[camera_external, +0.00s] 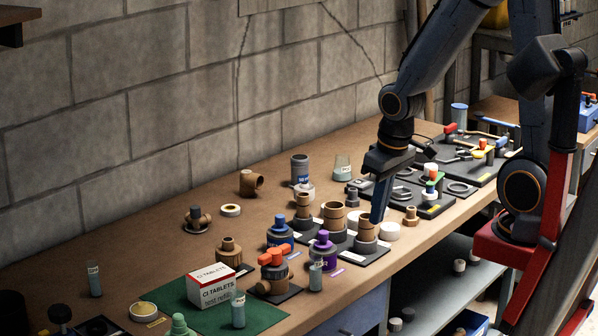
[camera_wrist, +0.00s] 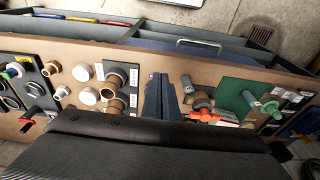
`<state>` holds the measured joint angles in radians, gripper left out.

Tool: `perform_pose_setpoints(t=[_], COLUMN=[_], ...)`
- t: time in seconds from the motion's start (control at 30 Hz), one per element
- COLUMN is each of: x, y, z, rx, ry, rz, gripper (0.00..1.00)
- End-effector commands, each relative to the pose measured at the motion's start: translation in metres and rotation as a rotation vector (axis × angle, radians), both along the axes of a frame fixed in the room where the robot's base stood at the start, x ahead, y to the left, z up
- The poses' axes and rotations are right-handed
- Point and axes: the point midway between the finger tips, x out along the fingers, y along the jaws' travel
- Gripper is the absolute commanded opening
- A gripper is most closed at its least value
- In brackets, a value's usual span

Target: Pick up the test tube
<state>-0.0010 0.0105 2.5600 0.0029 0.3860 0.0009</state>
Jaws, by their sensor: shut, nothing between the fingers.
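Small clear tubes with teal contents and pale labels stand upright in the external view. One tube (camera_external: 315,276) is beside the purple-capped bottle, another tube (camera_external: 238,310) is on the green mat's front edge, and a third tube (camera_external: 95,280) is at the far left. I cannot tell which is the task's test tube. My gripper (camera_external: 377,214) points down, shut and empty, beside a brown pipe fitting (camera_external: 367,230) and right of all three tubes.
Purple-capped (camera_external: 323,252) and blue-capped bottles (camera_external: 280,235) stand between my gripper and the left tubes. A CI tablets box (camera_external: 210,290) is on the green mat (camera_external: 265,314). An orange-handled valve (camera_external: 273,270) is near the front edge. Back-left bench space is clear.

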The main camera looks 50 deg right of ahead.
Motion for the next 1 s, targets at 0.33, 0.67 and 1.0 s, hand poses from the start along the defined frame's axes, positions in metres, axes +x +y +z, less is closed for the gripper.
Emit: perform_pose_setpoints(t=[0.33,0.67,1.0], x=[0.0,0.0,-0.042], y=[0.0,0.0,-0.008], z=[0.0,0.0,-0.056], rx=[0.0,0.0,0.124], ry=[0.0,0.0,0.272], rz=[0.0,0.0,-0.245], gripper=[0.22,0.43,0.43])
